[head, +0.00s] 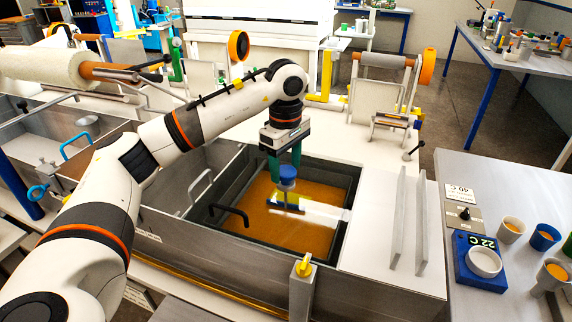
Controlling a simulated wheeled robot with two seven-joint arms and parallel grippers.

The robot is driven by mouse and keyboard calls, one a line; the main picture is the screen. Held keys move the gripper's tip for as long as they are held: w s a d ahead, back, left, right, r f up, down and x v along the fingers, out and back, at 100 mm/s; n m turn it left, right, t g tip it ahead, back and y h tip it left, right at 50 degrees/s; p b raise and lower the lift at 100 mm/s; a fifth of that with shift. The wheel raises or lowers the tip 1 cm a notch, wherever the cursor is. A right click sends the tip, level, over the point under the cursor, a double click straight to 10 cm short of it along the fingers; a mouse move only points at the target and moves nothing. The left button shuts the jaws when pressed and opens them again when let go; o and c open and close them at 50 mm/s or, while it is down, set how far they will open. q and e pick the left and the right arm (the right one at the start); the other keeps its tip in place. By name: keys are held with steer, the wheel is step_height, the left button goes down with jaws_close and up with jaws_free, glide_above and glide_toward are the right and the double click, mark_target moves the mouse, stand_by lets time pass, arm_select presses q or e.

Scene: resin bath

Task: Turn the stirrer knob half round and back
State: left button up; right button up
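I cannot tell whether the fingers touch or grip the knob. My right gripper is out of view.
The steel tank wall (230,245) surrounds the bath, and a black bent handle (230,214) sticks up at its left. Upright grey plates (410,215) stand right of it. A panel with a black knob (464,213) and several cups are on the right bench.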

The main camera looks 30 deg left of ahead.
mark_target(286, 170)
arm_select(q)
steer(key=shift+o, duration=0.3)
steer(key=shift+f, duration=0.1)
steer(key=shift+r, duration=0.35)
step_height(286, 170, up, 5)
steer(key=shift+f+b, duration=0.1)
steer(key=shift+b, duration=0.35)
step_height(286, 170, up, 7)
steer(key=p, duration=0.1)
steer(key=shift+f, duration=0.2)
